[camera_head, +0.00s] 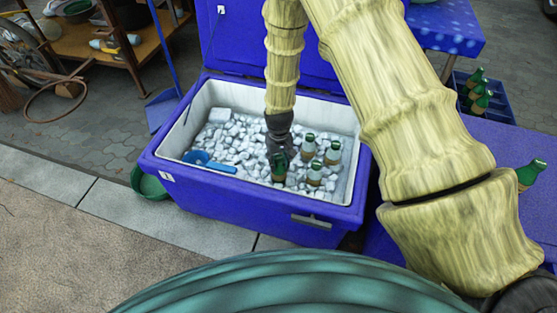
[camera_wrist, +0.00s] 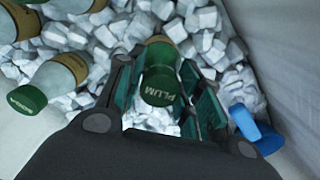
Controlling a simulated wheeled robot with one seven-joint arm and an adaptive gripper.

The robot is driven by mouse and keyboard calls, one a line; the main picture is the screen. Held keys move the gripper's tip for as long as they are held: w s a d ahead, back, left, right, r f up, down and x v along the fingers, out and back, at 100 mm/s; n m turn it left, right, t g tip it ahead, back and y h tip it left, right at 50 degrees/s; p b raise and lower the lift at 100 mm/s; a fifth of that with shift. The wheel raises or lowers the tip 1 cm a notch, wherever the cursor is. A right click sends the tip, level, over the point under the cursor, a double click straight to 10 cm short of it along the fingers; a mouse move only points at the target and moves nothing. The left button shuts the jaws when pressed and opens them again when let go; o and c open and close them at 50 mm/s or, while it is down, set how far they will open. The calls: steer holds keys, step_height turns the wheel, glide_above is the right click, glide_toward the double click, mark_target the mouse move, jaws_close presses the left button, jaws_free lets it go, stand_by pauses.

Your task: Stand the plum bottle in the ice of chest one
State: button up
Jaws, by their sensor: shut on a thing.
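The plum bottle (camera_wrist: 163,84) has a green cap lettered PLUM and stands upright between my gripper's fingers. In the head view the plum bottle (camera_head: 278,168) is at the front of the ice in the blue chest (camera_head: 240,213). My gripper (camera_wrist: 160,100) is shut on it; in the head view my gripper (camera_head: 279,150) points down into the chest. The ice (camera_head: 235,135) is white cubes, close around the bottle's lower part. Whether the bottle's base is sunk in the ice is hidden.
Several other green-capped bottles (camera_head: 314,172) stand in the ice to the right of my gripper. A blue scoop (camera_head: 208,162) lies on the ice at left. The open lid (camera_head: 240,45) stands behind. A bottle (camera_head: 529,173) stands on the blue table at right, near a crate (camera_head: 490,100).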

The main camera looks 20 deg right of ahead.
steer(key=shift+f, duration=0.5)
steer(key=o, duration=1.1)
steer(key=o, duration=0.5)
step_height(320, 180, up, 27)
steer(key=p, duration=2.1)
steer(key=shift+s, duration=0.1)
stand_by(0.7)
